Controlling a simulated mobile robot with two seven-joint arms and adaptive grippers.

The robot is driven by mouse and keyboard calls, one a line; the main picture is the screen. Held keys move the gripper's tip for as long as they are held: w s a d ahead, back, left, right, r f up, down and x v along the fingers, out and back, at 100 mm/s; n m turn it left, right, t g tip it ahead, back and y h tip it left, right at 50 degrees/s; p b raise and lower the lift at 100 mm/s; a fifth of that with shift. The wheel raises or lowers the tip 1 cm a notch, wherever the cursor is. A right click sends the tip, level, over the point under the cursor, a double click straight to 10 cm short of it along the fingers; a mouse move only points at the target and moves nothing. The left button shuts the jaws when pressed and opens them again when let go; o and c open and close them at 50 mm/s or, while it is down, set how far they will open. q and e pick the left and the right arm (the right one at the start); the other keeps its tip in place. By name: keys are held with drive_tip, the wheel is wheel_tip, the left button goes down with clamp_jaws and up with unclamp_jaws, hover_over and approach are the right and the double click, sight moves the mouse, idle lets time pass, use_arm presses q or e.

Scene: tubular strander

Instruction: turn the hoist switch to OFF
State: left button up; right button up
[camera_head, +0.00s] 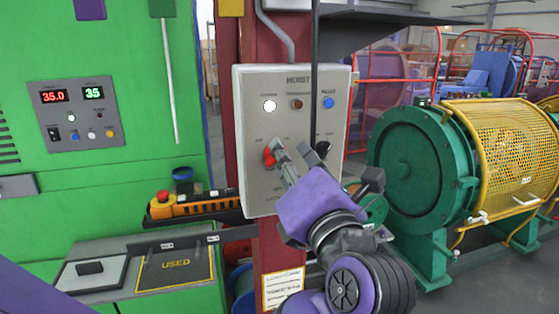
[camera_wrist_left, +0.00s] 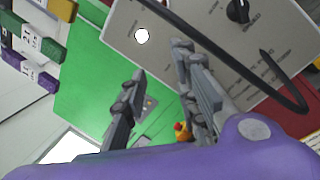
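The grey panel marked HOIST (camera_head: 252,88) is mounted on a dark red column. It has a red knob (camera_head: 269,157) at left and a black knob (camera_head: 322,149) at right; their small labels are unreadable. My left gripper (camera_head: 279,150) is in front of the panel, fingertips just beside the red knob; I cannot tell if they touch. In the left wrist view its fingers (camera_wrist_left: 158,60) stand apart with nothing between them. That view shows the black knob (camera_wrist_left: 238,10) near the top; the red knob does not show and may be behind a finger. My right gripper is not in view.
A white lamp (camera_head: 270,105), a dark red lamp (camera_head: 297,104) and a blue button (camera_head: 328,102) top the panel. An orange pendant (camera_head: 190,207) with a red button lies left, above a tray marked USED (camera_head: 190,284). Green machinery (camera_head: 410,160) stands right. A black cable (camera_wrist_left: 225,62) crosses the panel.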

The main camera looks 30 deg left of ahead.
use_arm(q)
drive_tip(key=w+a+f+h, duration=0.2)
drive_tip(key=w+a+f, duration=0.1)
drive_tip(key=w+a, duration=0.2)
drive_tip(key=shift+w+a+f+m+g, duration=0.25)
drive_tip(key=shift+f+m+g, duration=0.05)
drive_tip(key=shift+f+m, duration=0.1)
clamp_jaws()
